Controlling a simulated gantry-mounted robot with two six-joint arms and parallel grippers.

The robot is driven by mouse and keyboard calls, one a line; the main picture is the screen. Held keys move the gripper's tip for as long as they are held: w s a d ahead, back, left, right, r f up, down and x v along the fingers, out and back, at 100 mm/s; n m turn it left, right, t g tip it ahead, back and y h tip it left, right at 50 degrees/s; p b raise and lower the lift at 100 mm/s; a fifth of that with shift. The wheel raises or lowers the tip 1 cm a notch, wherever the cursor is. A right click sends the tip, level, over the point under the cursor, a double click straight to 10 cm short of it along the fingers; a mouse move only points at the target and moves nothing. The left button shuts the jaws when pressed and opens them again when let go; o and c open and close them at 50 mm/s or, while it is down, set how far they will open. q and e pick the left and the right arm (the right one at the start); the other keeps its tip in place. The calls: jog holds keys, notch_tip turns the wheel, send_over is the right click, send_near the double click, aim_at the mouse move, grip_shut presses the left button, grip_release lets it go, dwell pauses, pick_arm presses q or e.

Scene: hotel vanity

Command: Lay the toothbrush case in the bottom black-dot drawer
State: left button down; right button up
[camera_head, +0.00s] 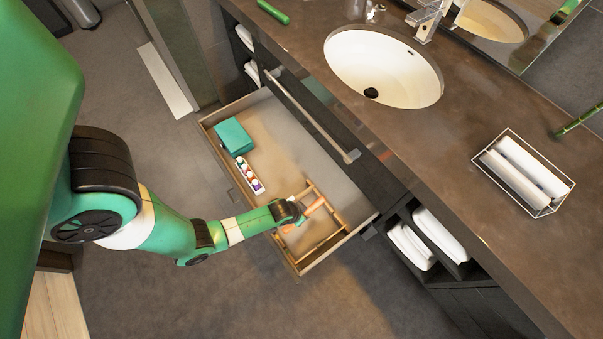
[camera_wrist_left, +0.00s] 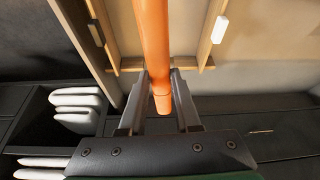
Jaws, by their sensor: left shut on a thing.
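An orange tube-shaped case (camera_head: 316,206), which I take to be the toothbrush case, is in my left gripper (camera_head: 297,213). In the left wrist view the case (camera_wrist_left: 155,45) runs lengthwise away from the gripper, with its near end between the two fingers (camera_wrist_left: 160,88). The drawer (camera_head: 305,135) is pulled open under the sink counter. The case is over its near right section, by wooden dividers (camera_head: 325,198). I cannot tell whether it touches the drawer floor. No black dot can be made out. My right gripper is not in view.
A teal box (camera_head: 234,137) and a white strip with coloured round tops (camera_head: 250,175) lie in the drawer's left part. A closed drawer's bar handle (camera_head: 310,118) is above. Folded towels (camera_head: 412,245) fill a shelf at right. A wire basket (camera_head: 522,172) stands on the counter.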

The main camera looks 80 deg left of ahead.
pick_arm(q)
jog(key=x, duration=0.1)
jog(key=b+x, duration=0.1)
jog(key=x, duration=0.1)
jog(key=shift+s+d+f, duration=0.1)
jog(key=shift+s+f, duration=0.1)
jog(key=shift+s, duration=0.1)
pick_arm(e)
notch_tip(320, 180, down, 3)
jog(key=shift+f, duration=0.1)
pick_arm(q)
notch_tip(320, 180, down, 11)
jog(key=b, duration=1.1)
jog(key=shift+r, duration=0.2)
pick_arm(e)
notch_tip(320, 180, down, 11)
pick_arm(q)
jog(key=shift+r, duration=0.1)
jog(key=c, duration=0.5)
grip_release()
jog(key=shift+c, duration=0.2)
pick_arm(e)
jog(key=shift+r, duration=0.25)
